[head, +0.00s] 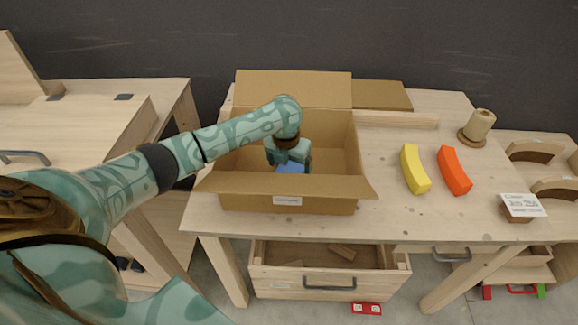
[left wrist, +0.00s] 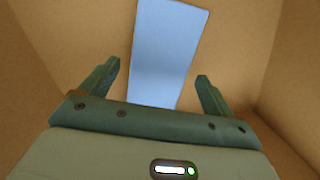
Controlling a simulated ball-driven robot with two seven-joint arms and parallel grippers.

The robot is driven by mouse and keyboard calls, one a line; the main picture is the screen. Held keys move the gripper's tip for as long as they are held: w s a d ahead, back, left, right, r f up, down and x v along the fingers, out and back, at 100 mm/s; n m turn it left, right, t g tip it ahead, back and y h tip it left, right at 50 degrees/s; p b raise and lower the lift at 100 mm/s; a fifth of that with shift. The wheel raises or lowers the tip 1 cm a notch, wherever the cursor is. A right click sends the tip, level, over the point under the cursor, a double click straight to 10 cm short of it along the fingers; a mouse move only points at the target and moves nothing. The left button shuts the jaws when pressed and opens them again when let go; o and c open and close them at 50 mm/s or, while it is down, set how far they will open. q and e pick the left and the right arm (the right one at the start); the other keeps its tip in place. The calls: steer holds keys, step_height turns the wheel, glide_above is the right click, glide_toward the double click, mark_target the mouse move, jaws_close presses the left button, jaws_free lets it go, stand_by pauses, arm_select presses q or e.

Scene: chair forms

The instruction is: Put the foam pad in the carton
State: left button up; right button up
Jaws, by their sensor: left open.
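The open cardboard carton (head: 240,198) stands on the wooden table with its flaps spread. My left arm reaches over its left side, and my left gripper (head: 288,160) points down inside it. The blue foam pad (head: 291,168) shows just below the gripper, partly hidden by the carton's front flap. In the left wrist view the pad (left wrist: 170,45) is a long pale-blue strip inside the carton. The fingers of my left gripper (left wrist: 157,71) are spread wide, one to each side of the pad, with gaps between. The pad's near end is hidden behind the gripper body. My right gripper is not in view.
A yellow curved block (head: 414,169) and an orange one (head: 455,171) lie right of the carton. A wooden spool (head: 479,125) and a small sign (head: 522,205) stand further right. An open drawer (head: 330,270) juts out below the tabletop.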

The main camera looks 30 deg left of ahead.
arm_select(q)
step_height(320, 180, up, 11)
steer(key=s+p, duration=0.1)
steer(key=p, duration=0.3)
steer(key=shift+s+f, duration=0.2)
steer(key=shift+s, duration=0.15)
steer(key=shift+d+r, duration=0.1)
